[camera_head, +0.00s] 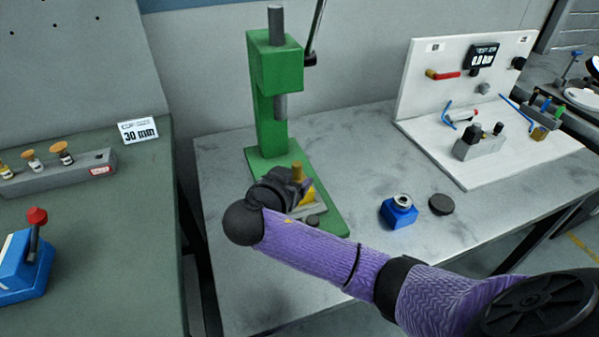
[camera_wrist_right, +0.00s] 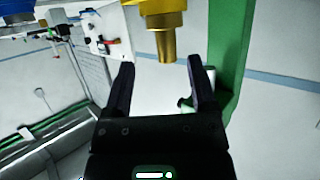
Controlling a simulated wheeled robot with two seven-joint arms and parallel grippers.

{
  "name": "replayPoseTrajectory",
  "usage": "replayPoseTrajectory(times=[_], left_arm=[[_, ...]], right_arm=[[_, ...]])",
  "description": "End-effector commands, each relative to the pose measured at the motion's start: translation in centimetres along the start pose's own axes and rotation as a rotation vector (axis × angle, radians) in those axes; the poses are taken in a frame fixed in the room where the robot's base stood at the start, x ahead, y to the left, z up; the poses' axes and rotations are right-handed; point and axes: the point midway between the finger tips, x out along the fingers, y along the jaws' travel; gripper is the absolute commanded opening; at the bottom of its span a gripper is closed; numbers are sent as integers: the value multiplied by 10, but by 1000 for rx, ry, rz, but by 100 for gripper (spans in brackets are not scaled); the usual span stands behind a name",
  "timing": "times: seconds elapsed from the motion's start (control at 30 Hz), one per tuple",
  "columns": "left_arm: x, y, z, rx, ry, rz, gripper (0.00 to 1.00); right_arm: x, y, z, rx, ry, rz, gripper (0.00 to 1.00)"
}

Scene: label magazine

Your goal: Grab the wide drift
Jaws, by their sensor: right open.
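A stepped brass drift (camera_head: 297,171) stands at the green arbor press (camera_head: 275,70), beside my right gripper. In the right wrist view, the brass drift (camera_wrist_right: 163,22) shows a broad part and a narrower end, just beyond the fingertips and roughly in line with the gap between them. My right gripper (camera_wrist_right: 160,72) is open with nothing between its fingers; in the head view the gripper (camera_head: 297,190) partly hides the press base. My left gripper is out of view.
A "30 mm" sign (camera_head: 138,131) stands behind the rack. A blue block (camera_head: 399,213) with a metal ring and a black disc (camera_head: 441,204) lie right of the press. A white test board (camera_head: 420,80) stands at the right. A blue red-knobbed fixture (camera_head: 22,262) is at the left.

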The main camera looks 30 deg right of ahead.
Motion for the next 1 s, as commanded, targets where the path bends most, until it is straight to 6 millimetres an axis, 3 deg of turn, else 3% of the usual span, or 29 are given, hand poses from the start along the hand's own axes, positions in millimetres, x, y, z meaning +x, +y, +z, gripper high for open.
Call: replayPoseTrajectory(times=[0.23, 0.5, 0.83, 1.0], left_arm=[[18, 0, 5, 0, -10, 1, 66], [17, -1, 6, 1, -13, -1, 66], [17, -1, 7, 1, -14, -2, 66], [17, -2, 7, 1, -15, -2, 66]], right_arm=[[48, -7, 1, -2, 0, 3, 73], [53, -7, -1, -1, -2, -1, 73], [52, -7, -1, -2, -3, -1, 3], [52, -7, -1, -2, -3, -1, 0]])
